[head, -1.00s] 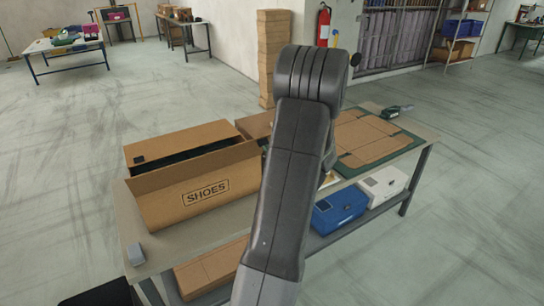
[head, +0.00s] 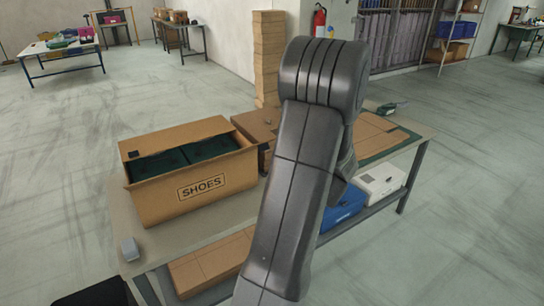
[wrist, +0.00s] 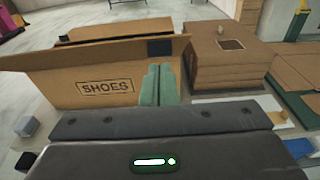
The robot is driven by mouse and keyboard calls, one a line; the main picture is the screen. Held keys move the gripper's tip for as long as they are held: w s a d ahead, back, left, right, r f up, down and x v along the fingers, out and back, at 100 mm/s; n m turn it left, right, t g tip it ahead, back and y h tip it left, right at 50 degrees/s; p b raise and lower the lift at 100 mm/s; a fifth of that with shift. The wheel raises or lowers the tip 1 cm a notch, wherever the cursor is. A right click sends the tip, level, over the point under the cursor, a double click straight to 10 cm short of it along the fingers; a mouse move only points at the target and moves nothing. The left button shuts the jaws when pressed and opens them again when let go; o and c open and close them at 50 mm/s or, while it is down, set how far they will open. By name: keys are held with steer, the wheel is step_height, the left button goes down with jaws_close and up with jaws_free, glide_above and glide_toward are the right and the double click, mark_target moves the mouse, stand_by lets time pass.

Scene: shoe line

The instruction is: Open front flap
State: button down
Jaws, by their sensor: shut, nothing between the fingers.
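The brown shoe box marked SHOES (head: 170,203) stands on the left half of the table, with dark green contents (head: 185,158) showing in its open top. Its printed front also shows in the wrist view (wrist: 70,90). There, the front flap (wrist: 90,50) runs along the top of the front wall and appears to lean outward, with a dark square at its right end. My gripper (wrist: 158,70) is shut and empty, its green fingers at the box's right front, just below the flap end. Whether they touch it I cannot tell. In the head view my arm hides the gripper.
A stack of brown cardboard (wrist: 225,65) stands right of the box. Flat cardboard on a green mat (head: 408,143) lies further right. A small grey block (head: 130,249) sits at the table's left front. Blue (head: 343,208) and white boxes (head: 382,181) are on the lower shelf.

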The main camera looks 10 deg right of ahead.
steer(key=shift+v, duration=2.05)
steer(key=shift+a+r, duration=0.1)
steer(key=shift+r, duration=0.05)
steer(key=p, duration=0.2)
glide_toward(263, 145)
steer(key=x, duration=0.4)
steer(key=shift+w+f, duration=0.3)
steer(key=shift+w+a, duration=0.3)
steer(key=shift+w, duration=0.4)
